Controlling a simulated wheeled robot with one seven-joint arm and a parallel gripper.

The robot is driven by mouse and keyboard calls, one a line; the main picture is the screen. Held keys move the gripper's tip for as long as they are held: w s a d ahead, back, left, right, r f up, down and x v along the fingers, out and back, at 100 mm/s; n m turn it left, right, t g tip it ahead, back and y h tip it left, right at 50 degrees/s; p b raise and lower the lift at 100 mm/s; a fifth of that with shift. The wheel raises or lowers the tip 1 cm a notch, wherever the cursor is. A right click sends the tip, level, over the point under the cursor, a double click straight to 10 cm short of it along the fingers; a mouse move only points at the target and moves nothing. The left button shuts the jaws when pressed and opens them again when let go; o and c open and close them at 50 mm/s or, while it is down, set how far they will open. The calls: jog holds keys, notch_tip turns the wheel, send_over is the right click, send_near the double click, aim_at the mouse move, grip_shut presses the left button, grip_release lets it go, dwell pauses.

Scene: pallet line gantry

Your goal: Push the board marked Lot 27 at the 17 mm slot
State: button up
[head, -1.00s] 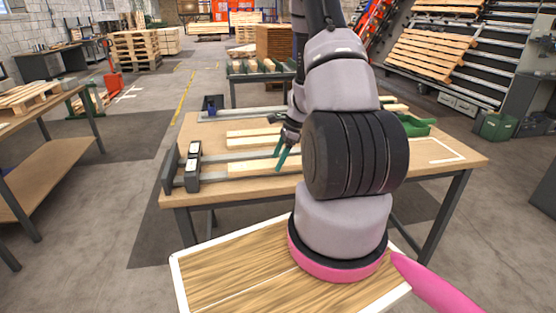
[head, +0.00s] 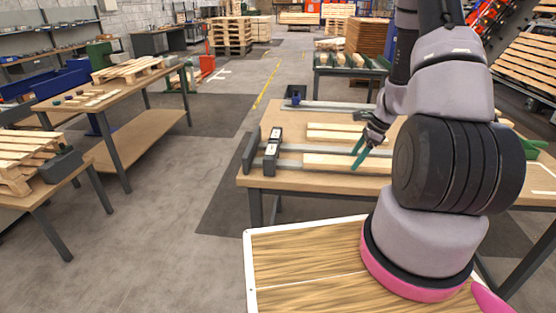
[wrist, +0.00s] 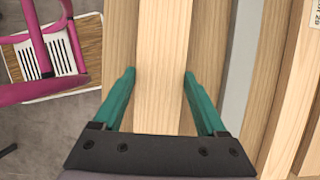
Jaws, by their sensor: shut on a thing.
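My gripper (wrist: 158,78) has its teal fingers on both sides of a pale board (wrist: 163,45) and is shut on it; no label shows on this part. In the head view my gripper (head: 357,158) is at the near board (head: 325,161), which lies along the table. Its left end lies short of a dark slotted stop (head: 269,160) with small white plates, too small to read. A farther board (head: 330,131) lies behind, past a grey rail. In the wrist view a partly cut label ending in 29 (wrist: 317,14) is on a board at the right edge. I cannot read Lot 27 anywhere.
The boards lie on a wooden table (head: 258,182) with a dark frame. A small blue bin (head: 295,97) stands at its back left. A bench with a pallet (head: 128,68) stands to the left, with open floor between. My arm hides the table's right part.

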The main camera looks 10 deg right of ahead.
aim_at(337, 159)
jog(key=shift+w+a, duration=0.35)
jog(key=shift+a, duration=1)
jog(key=shift+w+a, duration=0.3)
jog(key=shift+a, duration=1)
jog(key=shift+w+a, duration=0.35)
jog(key=shift+a, duration=1)
jog(key=shift+f, duration=0.1)
jog(key=shift+w+a, duration=0.2)
jog(key=shift+a, duration=0.45)
jog(key=shift+d, duration=0.15)
jog(key=shift+s+d, duration=0.25)
jog(key=shift+d, duration=0.6)
jog(key=shift+s+d, duration=0.2)
jog(key=shift+d, duration=0.65)
jog(key=o, duration=1.6)
jog(key=shift+c, duration=0.2)
